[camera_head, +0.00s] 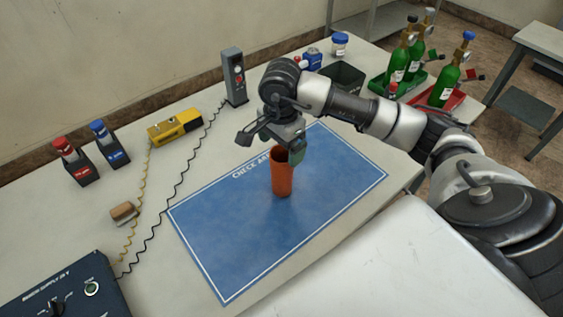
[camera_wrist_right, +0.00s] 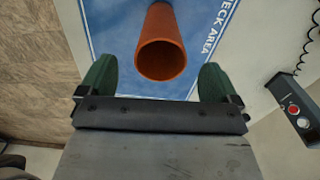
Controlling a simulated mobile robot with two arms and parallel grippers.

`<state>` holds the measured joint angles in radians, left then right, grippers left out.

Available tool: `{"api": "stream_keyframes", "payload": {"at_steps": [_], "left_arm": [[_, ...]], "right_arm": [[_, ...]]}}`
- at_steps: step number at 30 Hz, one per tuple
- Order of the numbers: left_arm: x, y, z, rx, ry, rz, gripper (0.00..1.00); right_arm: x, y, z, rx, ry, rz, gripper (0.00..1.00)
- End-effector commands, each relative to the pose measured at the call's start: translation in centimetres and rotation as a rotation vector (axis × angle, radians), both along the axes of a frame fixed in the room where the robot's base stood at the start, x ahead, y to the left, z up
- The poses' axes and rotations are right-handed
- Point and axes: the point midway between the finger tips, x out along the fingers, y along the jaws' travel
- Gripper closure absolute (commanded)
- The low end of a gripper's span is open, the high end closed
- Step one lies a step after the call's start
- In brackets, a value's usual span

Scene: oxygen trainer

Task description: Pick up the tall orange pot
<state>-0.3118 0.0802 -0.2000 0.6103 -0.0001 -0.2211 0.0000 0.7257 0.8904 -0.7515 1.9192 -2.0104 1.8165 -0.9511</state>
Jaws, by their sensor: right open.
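The tall orange pot (camera_head: 282,180) stands upright on the blue mat (camera_head: 215,235) with its open mouth facing up. My right gripper (camera_head: 275,147) is just above and beside the pot's top in the head view, and its arm comes in from the right. In the right wrist view the pot (camera_wrist_right: 162,50) shows ahead of the right gripper (camera_wrist_right: 157,80). Its round rim lies between the two green fingers, which are spread apart on either side. No contact shows. My left gripper is in neither view.
A grey box with a red button (camera_head: 234,78) and a yellow device (camera_head: 174,126) stand behind the mat. Red and blue capped items (camera_head: 72,158) are at left, a control box (camera_head: 65,292) at front left. Green bottles (camera_head: 445,82) stand in trays at back right.

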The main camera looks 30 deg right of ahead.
Motion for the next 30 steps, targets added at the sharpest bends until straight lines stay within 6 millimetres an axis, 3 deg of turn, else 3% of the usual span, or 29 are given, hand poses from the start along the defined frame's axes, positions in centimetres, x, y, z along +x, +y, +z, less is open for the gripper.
{"api": "stream_keyframes", "payload": {"at_steps": [7,16,27,30], "left_arm": [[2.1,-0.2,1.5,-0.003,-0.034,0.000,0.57],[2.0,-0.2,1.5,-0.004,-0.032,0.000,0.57],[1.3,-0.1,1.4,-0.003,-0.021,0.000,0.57],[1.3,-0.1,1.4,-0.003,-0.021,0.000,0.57]], "right_arm": [[0.2,-0.4,-3.3,0.001,0.003,-0.002,0.07],[0.2,-0.4,-3.9,0.000,-0.001,0.000,0.07],[0.2,-0.4,-3.9,0.000,-0.001,-0.001,0.64],[0.2,-0.4,-3.9,0.000,-0.001,-0.001,0.72]]}}
